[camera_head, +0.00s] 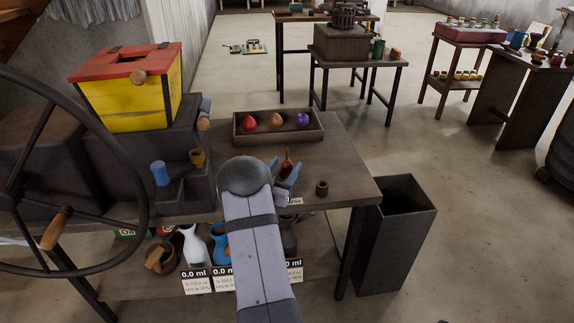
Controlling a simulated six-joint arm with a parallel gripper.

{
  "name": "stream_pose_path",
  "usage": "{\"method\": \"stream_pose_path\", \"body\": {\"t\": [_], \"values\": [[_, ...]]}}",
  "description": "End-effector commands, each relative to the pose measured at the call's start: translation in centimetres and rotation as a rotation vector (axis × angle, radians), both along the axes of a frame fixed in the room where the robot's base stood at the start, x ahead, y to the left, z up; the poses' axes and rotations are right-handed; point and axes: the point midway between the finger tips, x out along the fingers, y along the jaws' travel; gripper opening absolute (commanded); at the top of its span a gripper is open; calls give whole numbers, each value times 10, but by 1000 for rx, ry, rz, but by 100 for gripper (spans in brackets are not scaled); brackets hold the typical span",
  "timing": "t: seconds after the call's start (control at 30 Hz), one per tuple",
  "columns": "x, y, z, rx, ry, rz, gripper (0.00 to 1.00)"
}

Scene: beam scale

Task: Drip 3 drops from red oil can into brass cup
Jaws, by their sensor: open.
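A small dark-red object with a thin upright tip, seemingly the red oil can (287,168), stands on the table. My gripper (284,172) is open, its light blue fingers on either side of the can. The arm hides part of this area, and I cannot tell whether the fingers touch it. A brass-coloured cup (197,157) sits on the dark stepped block to the left, well apart from my gripper. A blue cup (160,173) is beside it, lower left.
A tray (318,134) with red, orange and purple rounded items lies behind my gripper. A small dark pot (322,188) stands to the right. A yellow box with red lid (130,90) and a large handwheel (143,190) are at left. A tall bin (400,240) stands right.

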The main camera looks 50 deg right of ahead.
Motion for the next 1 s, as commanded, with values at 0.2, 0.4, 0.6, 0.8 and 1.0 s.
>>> {"method": "stream_pose_path", "body": {"t": [0.2, 0.4, 0.6, 0.8, 1.0], "values": [[0, 0, 0, 0, 0, 0, 40], [0, 0, 0, -1, 0, 0, 7], [0, 0, 1, -1, 0, 0, 7], [0, 0, 13, -4, -2, 0, 7], [0, 0, 45, -5, -3, 0, 7]]}}
